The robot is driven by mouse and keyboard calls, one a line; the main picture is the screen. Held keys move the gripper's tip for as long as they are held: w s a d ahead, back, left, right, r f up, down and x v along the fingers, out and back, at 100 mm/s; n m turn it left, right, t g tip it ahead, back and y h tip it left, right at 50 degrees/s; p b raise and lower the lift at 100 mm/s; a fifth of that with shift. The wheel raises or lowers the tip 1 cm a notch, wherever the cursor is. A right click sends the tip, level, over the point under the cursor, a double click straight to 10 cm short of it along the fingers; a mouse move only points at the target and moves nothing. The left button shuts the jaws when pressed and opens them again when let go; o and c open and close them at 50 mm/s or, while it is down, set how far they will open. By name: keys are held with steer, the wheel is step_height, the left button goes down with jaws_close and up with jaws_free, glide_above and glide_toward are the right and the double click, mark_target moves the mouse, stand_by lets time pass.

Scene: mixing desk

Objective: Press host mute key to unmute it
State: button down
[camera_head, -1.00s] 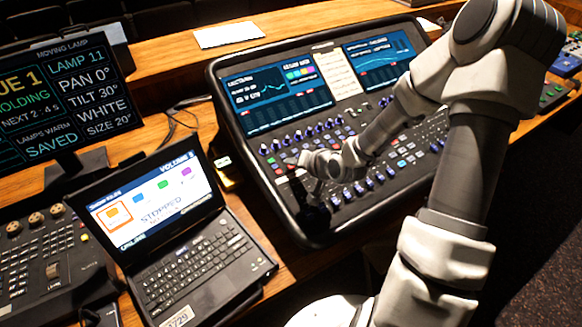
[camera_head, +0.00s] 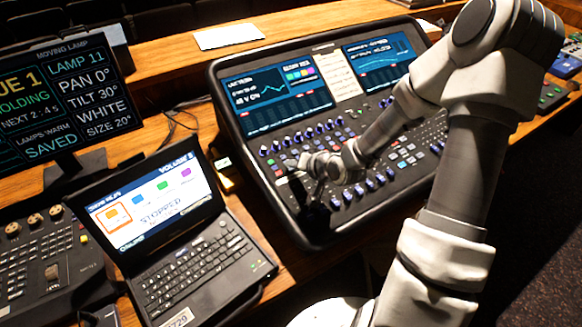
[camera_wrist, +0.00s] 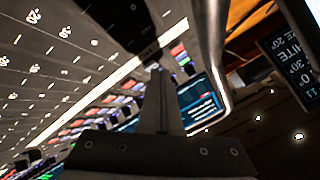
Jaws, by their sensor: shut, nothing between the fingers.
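The mixing desk (camera_head: 238,118) is a black console with two lit screens, rows of knobs and many small keys. My gripper (camera_head: 314,200) is shut and points down over the left part of its lower control area. In the wrist view the closed fingers (camera_wrist: 157,85) reach toward the panel, with colored keys (camera_wrist: 97,111) around them. Nothing is held. I cannot tell which key is the host mute key; labels are too small. My gripper and arm hide part of the panel. I cannot tell whether the fingertips touch it.
A laptop (camera_head: 205,262) showing "STOPPED" stands just left of the desk. A monitor (camera_head: 68,95) and a smaller control panel (camera_head: 40,255) are further left. A white paper (camera_head: 228,36) lies behind the desk. Bare wood shows around the desk.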

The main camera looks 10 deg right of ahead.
mark_target(295, 175)
steer(key=shift+r+p, duration=0.5)
steer(key=shift+r, duration=0.15)
steer(key=r+p, duration=0.4)
steer(key=r, duration=0.1)
steer(key=shift+s+d+p, duration=0.1)
steer(key=shift+s+p, duration=0.2)
stand_by(0.5)
